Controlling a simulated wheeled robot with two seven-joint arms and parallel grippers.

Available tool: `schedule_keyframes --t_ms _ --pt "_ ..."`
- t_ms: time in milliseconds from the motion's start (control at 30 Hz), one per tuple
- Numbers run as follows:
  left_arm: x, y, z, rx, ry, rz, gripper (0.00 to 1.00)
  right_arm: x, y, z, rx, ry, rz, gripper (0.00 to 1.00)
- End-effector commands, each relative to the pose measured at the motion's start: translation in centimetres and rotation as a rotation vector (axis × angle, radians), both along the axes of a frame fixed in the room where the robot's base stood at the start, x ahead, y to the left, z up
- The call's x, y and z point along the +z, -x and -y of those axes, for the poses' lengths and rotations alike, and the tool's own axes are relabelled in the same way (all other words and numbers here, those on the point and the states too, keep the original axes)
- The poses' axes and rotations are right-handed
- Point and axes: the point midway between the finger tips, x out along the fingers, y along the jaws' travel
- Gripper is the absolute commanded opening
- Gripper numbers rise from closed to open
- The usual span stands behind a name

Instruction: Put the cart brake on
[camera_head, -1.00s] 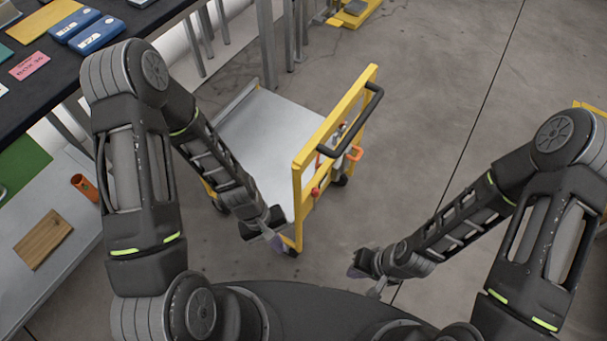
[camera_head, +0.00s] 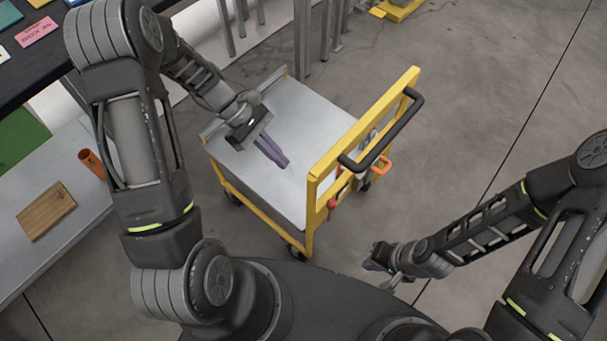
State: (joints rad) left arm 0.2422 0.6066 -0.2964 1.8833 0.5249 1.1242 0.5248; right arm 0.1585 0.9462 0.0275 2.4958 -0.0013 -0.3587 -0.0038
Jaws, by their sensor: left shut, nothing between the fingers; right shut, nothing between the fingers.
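The cart has a yellow frame (camera_head: 314,205) and a grey flat deck (camera_head: 291,111), with a black push handle (camera_head: 408,134) on its right end. A red knob (camera_head: 332,204) and an orange lever-like loop (camera_head: 382,165) show on that end; I cannot tell which is the brake or how it is set. My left gripper (camera_head: 282,163) is shut and empty, over the cart deck and left of the yellow end frame. My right gripper (camera_head: 370,265) is shut and empty, low in front of the cart, apart from it.
A workbench at the left carries a wooden board (camera_head: 46,211) and an orange cup (camera_head: 91,161). A dark table with a pink card (camera_head: 37,32) stands behind it. Metal posts (camera_head: 303,38) rise beyond the cart. The floor right of the cart is clear.

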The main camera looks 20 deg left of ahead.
Motion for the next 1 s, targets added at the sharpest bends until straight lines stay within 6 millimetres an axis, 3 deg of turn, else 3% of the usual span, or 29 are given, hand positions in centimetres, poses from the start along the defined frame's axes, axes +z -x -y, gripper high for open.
schedule_keyframes --t_ms 267,600,800,1000 --pt "-2.3 0.6 2.4 -0.003 0.002 -0.003 0.0 -0.2 0.0 0.0 0.0 0.0 0.0 0.0" --pt "-7.0 1.7 7.2 -0.004 0.001 -0.004 0.0 -0.7 0.0 0.0 0.0 0.0 0.0 0.0" --pt "-6.7 2.3 9.9 -0.004 0.001 -0.001 0.0 -0.4 0.0 0.0 0.0 0.0 0.0 0.0" --pt "-6.7 2.5 10.8 -0.003 -0.001 0.0 0.0 -0.4 0.0 0.0 0.0 0.0 0.0 0.0"
